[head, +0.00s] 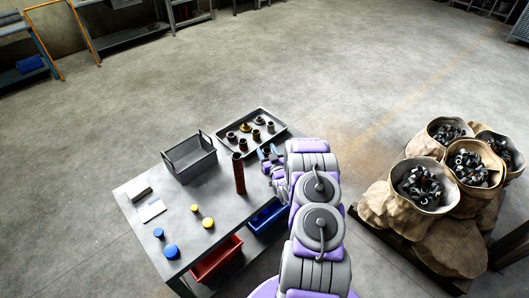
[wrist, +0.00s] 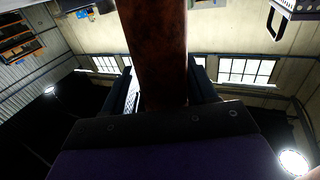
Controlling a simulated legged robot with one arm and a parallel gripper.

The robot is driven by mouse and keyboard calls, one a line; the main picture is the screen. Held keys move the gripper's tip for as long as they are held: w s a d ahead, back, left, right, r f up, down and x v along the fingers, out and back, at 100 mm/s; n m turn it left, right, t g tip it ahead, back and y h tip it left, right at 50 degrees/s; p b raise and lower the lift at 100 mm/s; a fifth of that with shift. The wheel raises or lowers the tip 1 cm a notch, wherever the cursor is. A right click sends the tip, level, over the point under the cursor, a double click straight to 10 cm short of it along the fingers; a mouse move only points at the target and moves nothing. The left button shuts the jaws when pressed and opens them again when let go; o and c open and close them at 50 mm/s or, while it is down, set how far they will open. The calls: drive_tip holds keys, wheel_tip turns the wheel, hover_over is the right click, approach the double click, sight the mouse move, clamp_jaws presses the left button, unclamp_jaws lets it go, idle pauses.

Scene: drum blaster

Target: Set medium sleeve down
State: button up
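A tall rusty-brown sleeve (head: 239,173) stands upright on the grey table in the head view. My gripper (head: 266,157) is to its right, with a small gap seen between them. In the wrist view the rusty-brown sleeve (wrist: 157,45) fills the middle, between the two dark fingers of my gripper (wrist: 168,85). The fingers are spread, with room beside the sleeve, and look open. The sleeve's lower end in that picture is hidden behind the gripper body. Several shorter sleeves (head: 245,130) stand in a grey tray (head: 276,120) behind my gripper.
A grey handled basket (head: 190,160) stands left of the tall sleeve. Blue and yellow discs (head: 208,223) lie at the table's front left. A red bin (head: 217,260) and a blue bin (head: 267,216) are below the table. Sacks of metal parts (head: 425,187) stand at right.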

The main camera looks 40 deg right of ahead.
drive_tip(key=shift+o, duration=1.2)
drive_tip(key=shift+d+f, duration=0.2)
drive_tip(key=shift+d, duration=0.05)
drive_tip(key=shift+a+r, duration=0.55)
drive_tip(key=shift+a, duration=0.35)
drive_tip(key=p+v, duration=0.2)
drive_tip(key=v, duration=1)
drive_tip(key=w+a+r+n+g+y, duration=0.2)
drive_tip(key=w+r+n+g, duration=0.1)
drive_tip(key=w+r+g, duration=0.4)
drive_tip(key=s+a+r+g, duration=0.4)
drive_tip(key=s+a+r, duration=0.4)
drive_tip(key=r, duration=0.3)
drive_tip(key=s+a+r+g+y, duration=0.1)
drive_tip(key=s+a+r+g, duration=0.1)
drive_tip(key=s+a+r, duration=0.2)
drive_tip(key=s+a+r+g+y, duration=0.1)
drive_tip(key=s+a+r+g, duration=0.2)
drive_tip(key=s+a, duration=0.8)
drive_tip(key=s+a+r+g+y, duration=0.1)
drive_tip(key=s+a+r+g, duration=0.2)
drive_tip(key=s+a+r, duration=0.4)
drive_tip(key=s+a, duration=0.1)
drive_tip(key=s, duration=0.8)
drive_tip(key=shift+s+n+y, duration=0.2)
drive_tip(key=shift+n+y, duration=0.1)
